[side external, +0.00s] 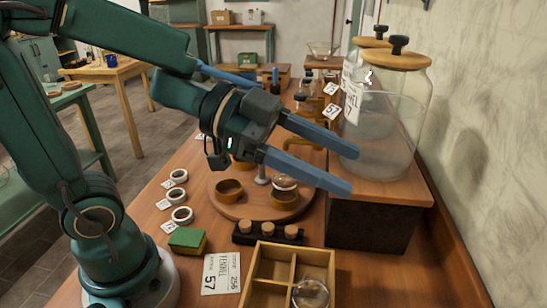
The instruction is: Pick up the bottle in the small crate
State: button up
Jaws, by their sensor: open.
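My gripper (352,170) is open and empty. Its two blue fingers point right, in front of the large glass jars and above the round wooden tray. A small wooden crate with dividers (248,284) stands at the bottom edge, partly cut off by the frame. A round clear glass piece (311,294) sits in its front right compartment; I cannot tell whether it is a bottle. Small dark-topped glass bottles (302,98) stand at the back behind my gripper, partly hidden. I cannot tell whether they are in a crate.
Large glass jars with wooden lids (397,62) stand on a raised block (372,222) at right. The round tray (235,207) holds small bowls. A dark rack with corks (268,233), a green-and-yellow sponge (187,240), a label card (221,273) and several rings (182,215) lie nearby.

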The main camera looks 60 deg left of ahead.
aim_at(319, 288)
jog(key=s+d+f+m+g+h, duration=0.1)
jog(key=s+d+f+g, duration=0.1)
jog(key=s+g, duration=0.25)
jog(key=shift+t, duration=0.25)
jog(key=f, duration=1.3)
jog(key=shift+s+a+f, duration=0.1)
jog(key=shift+s+a, duration=0.05)
jog(key=shift+a, duration=0.1)
jog(key=shift+x, duration=2.6)
jog(key=shift+f, duration=0.1)
grip_shut()
